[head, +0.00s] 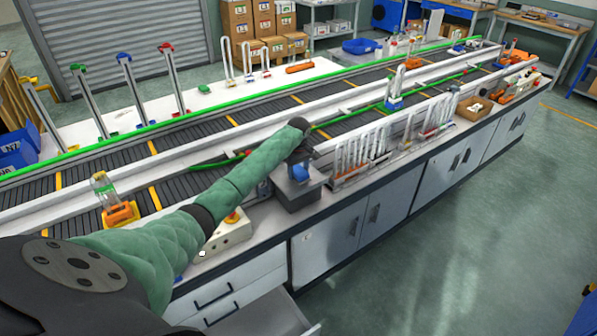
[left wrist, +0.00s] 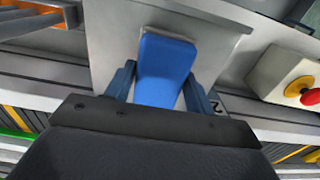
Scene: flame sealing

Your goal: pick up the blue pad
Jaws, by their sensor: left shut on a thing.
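The blue pad (head: 300,173) is on the dark grey block (head: 297,198) at the front edge of the bench. In the left wrist view the pad (left wrist: 167,62) is a blue slab lying between my two fingers, in front of a grey surface. My left gripper (head: 299,158) reaches down onto it from the left and is shut on it; it also shows in the left wrist view (left wrist: 160,90). Whether the pad is clear of the block cannot be told. My right gripper is not in view.
A control box with a red button (head: 231,219) stands left of the block. A rack of white tubes (head: 362,150) stands close on its right. Behind run the conveyor lanes (head: 250,130), with an orange-based burner (head: 120,213) at left.

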